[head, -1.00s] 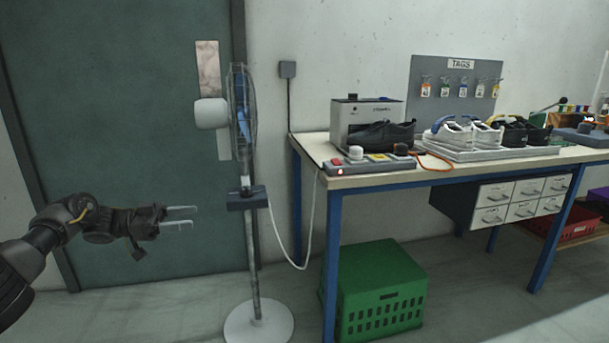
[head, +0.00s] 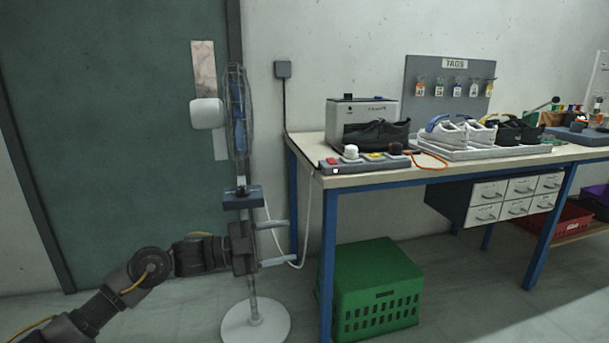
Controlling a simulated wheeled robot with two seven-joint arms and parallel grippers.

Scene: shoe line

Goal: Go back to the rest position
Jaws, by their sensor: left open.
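My left gripper (head: 274,243) is in the lower left of the head view, in front of the stand of a fan. Its two pale fingers point right and are spread apart, with nothing between them. It is to the left of the workbench and below the level of its top. My left arm comes in from the lower left corner. My right gripper is not in view.
The standing fan (head: 238,125) is behind my left gripper. A door (head: 110,120) is at left.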

